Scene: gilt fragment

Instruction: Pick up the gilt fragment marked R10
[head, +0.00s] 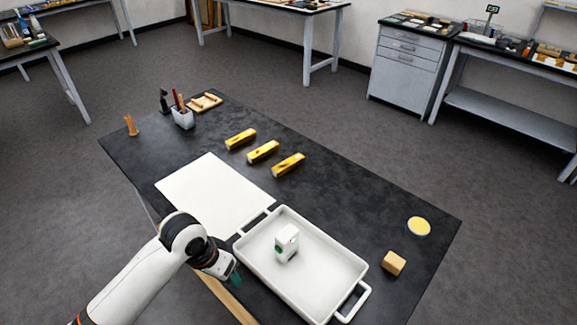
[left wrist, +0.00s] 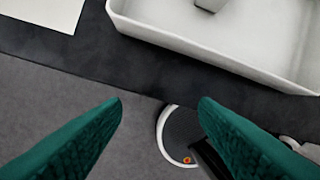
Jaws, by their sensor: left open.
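Three gold, bar-shaped fragments lie in a slanting row on the dark table: a far one (head: 240,139), a middle one (head: 262,151) and a near one (head: 288,164). Their marks are too small to read, so I cannot tell which is R10. My left gripper (head: 235,276) is at the table's near edge, just left of the white tray (head: 349,264) and well apart from the fragments. Its green fingers (left wrist: 162,103) are spread and empty in the left wrist view. My right gripper is not in view.
A small white-and-green object (head: 287,242) stands in the tray. A white sheet (head: 214,194) lies between tray and pen cup (head: 183,118). A wooden block (head: 394,263) and a yellow disc (head: 419,226) are at the right. The table is clear right of the fragments.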

